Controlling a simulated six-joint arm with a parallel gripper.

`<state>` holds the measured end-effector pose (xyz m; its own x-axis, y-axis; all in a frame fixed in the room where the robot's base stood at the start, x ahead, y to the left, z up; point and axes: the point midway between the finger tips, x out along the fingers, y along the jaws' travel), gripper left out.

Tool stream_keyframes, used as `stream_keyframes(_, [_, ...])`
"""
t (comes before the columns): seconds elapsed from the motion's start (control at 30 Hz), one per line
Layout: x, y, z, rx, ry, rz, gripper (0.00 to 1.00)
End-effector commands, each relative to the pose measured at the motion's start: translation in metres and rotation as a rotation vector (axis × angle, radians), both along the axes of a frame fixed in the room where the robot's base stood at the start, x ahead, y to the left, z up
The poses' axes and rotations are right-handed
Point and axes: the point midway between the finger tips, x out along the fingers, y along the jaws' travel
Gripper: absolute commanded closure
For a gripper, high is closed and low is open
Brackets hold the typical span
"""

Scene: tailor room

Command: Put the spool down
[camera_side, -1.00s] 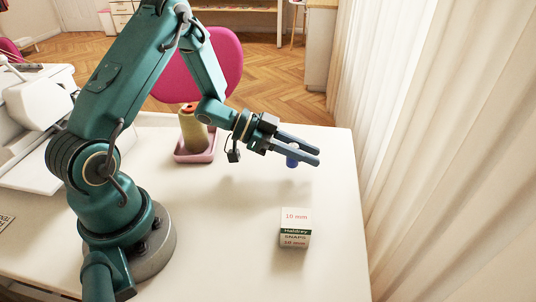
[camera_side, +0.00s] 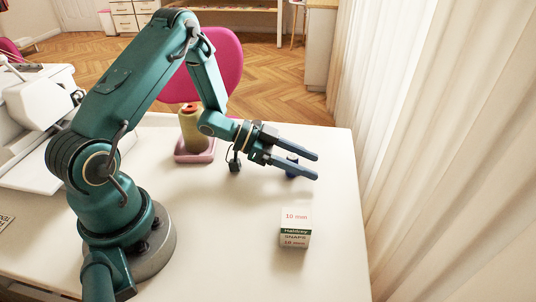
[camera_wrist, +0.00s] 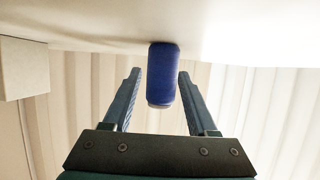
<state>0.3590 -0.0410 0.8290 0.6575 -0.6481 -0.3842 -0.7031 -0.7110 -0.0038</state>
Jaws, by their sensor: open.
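The blue spool (camera_side: 291,170) is upright on the white table, partly hidden by my gripper's fingers in the side view. In the wrist view the spool (camera_wrist: 163,72) shows in full length between the two fingers, with its end against the table surface. My gripper (camera_side: 315,167) is low over the table, level and pointing right. Its fingers are open, one on each side of the spool, with a visible gap on both sides in the wrist view.
A small white and green snaps box (camera_side: 295,229) stands nearer the front. A yellowish thread cone (camera_side: 193,132) stands on a pink holder (camera_side: 207,157) behind my wrist. A white machine (camera_side: 38,102) is at the left. The table (camera_side: 220,235) is clear around the spool.

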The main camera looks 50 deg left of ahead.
Motion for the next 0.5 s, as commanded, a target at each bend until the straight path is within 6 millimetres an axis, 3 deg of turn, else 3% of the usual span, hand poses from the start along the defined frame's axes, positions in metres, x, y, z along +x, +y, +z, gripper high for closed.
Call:
stream_keyframes(0.17, [-0.001,0.001,0.004,0.001,-0.001,0.001,0.42])
stream_keyframes(0.5, [-0.043,0.044,0.029,0.002,-0.002,0.007,0.42])
